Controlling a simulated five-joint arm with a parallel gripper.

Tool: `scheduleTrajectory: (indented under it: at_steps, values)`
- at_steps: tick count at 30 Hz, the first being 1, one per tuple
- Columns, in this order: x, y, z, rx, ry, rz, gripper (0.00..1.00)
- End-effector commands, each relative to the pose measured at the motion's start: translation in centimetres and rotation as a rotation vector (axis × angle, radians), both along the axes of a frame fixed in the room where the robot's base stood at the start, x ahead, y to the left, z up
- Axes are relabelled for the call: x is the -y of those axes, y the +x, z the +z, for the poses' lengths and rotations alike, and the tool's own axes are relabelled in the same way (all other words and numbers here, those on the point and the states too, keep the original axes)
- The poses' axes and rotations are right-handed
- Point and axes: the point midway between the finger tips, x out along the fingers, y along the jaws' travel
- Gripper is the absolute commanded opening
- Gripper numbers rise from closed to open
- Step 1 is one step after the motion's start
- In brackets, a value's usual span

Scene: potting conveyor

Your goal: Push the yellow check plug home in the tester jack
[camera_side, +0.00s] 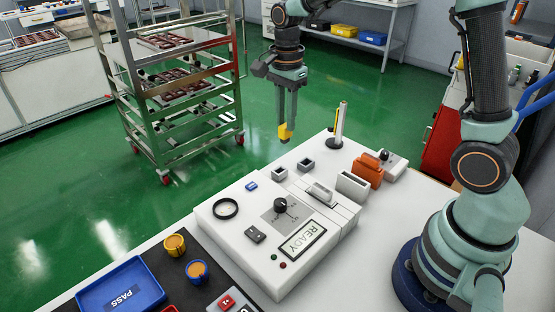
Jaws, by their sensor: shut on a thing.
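My gripper (287,122) points down at the upper middle of the view and is shut on the yellow check plug (286,133). The plug hangs below the fingertips, in the air near the far edge of the white table. The white tester (252,262) lies nearer the camera, with a dial and a READY label. Two small grey square sockets, one on the left (280,174) and one on the right (306,165), are by its far edge. I cannot tell which one is the jack. The plug appears above and apart from both.
A post on a dark round base (334,143) stands right of the plug. A slotted white block (352,185) and an orange block (368,170) are further right. A blue PASS tray (120,292) and two yellow-topped round parts (175,245) (197,271) are front left.

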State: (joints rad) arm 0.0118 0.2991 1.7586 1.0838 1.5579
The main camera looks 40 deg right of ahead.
Motion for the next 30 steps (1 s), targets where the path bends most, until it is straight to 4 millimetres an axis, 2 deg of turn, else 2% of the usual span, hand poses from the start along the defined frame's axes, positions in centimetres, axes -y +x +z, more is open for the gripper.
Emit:
scheduleTrajectory:
  at_steps: [1, 3, 6, 30]
  values:
    - [-1.0, -0.1, -0.1, 0.0, 0.0, 0.004, 0.0]
    - [-1.7, -0.2, -0.2, 0.0, 0.0, 0.002, 0.0]
    - [-2.1, -0.2, -0.4, 0.0, 0.0, -0.001, 0.0]
    - [-2.0, -0.2, -5.3, -0.002, 0.0, -0.001, 0.0]
